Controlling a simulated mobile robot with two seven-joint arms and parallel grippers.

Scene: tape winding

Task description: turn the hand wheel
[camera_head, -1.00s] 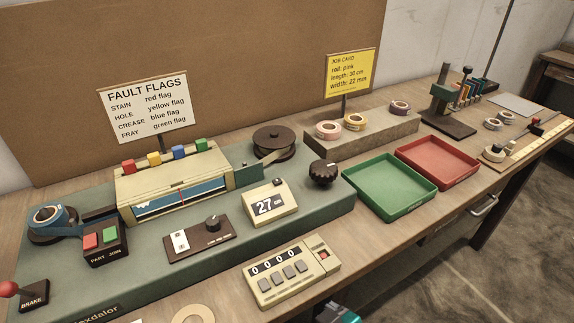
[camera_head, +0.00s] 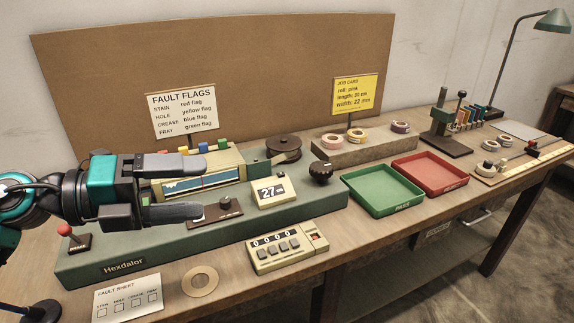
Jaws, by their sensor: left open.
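The dark hand wheel (camera_head: 321,173), a ribbed round knob, sits at the right end of the green winding machine (camera_head: 130,262). My left gripper (camera_head: 203,187) reaches in from the left over the machine, its two dark fingers spread apart with nothing held between them. It is well left of the hand wheel and not touching it. The gripper hides the machine's left part, including the tape roll and the part and join buttons. The counter display (camera_head: 268,191) reads 27. My right gripper is not in view.
A dark reel (camera_head: 283,146) stands behind the hand wheel. A green tray (camera_head: 382,191) and a red tray (camera_head: 430,174) lie to its right. A red-knobbed brake lever (camera_head: 65,230) is below my left arm.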

